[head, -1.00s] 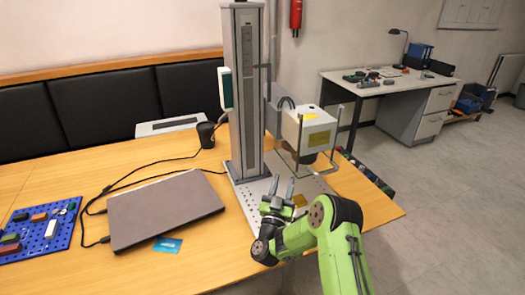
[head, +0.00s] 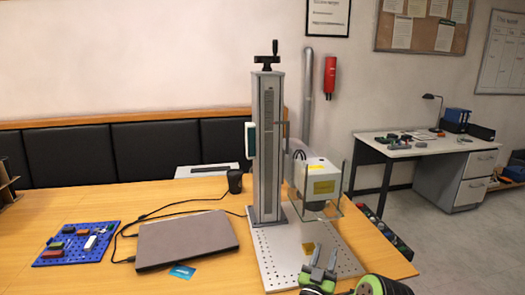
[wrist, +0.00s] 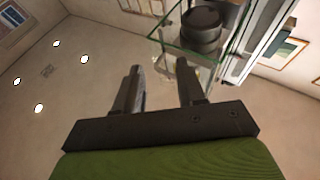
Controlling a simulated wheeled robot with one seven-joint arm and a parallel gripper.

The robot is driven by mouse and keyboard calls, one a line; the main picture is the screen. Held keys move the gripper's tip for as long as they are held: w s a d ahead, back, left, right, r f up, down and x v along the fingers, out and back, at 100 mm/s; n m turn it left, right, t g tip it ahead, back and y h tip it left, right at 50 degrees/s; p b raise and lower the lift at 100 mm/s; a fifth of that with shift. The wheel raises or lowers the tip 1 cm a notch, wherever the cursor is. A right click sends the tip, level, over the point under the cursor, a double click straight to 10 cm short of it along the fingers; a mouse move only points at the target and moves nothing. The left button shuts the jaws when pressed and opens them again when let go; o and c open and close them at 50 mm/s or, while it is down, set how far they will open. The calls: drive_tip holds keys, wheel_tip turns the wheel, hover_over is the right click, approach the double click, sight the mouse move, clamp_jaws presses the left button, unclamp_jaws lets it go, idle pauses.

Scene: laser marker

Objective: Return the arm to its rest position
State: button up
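My gripper (head: 322,268) is at the bottom of the head view, in front of the laser marker's perforated base plate (head: 285,262). In the wrist view my gripper (wrist: 158,78) has its two fingers apart with nothing between them. The wrist camera looks upward at the ceiling and the underside of the marker. My green arm shows only in part at the lower edge of the head view.
The laser marker column (head: 268,150) stands on the wooden table (head: 200,275), with its white head (head: 322,180) and clear guard above my gripper. A closed laptop (head: 186,240), blue card (head: 182,271), black cup (head: 235,181) and blue pegboard (head: 75,244) are to the left.

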drive_tip(key=w+a+r+n+y+p, duration=0.2)
drive_tip(key=a+r+n+y+p, duration=0.1)
drive_tip(key=a+r+n+y, duration=0.8)
drive_tip(key=s+a+r+g+y+p, duration=0.25)
drive_tip(key=s+r+g+y, duration=0.2)
drive_tip(key=s+r, duration=0.35)
drive_tip(key=s+d+m+g+h+p, duration=0.1)
drive_tip(key=s+d+m+g+h, duration=0.1)
drive_tip(key=s, duration=0.9)
drive_tip(key=s+d+r+m+g+h+p, duration=0.1)
drive_tip(key=s+d+g, duration=0.3)
drive_tip(key=s, duration=0.7)
drive_tip(key=s+d+r+m+g+h+p, duration=0.1)
drive_tip(key=s+d+m+g+h+p, duration=0.1)
drive_tip(key=s, duration=0.9)
drive_tip(key=shift+s+d+r+m+g+h+p, duration=0.35)
drive_tip(key=shift+d+g+p, duration=0.35)
drive_tip(key=shift+d+g, duration=0.45)
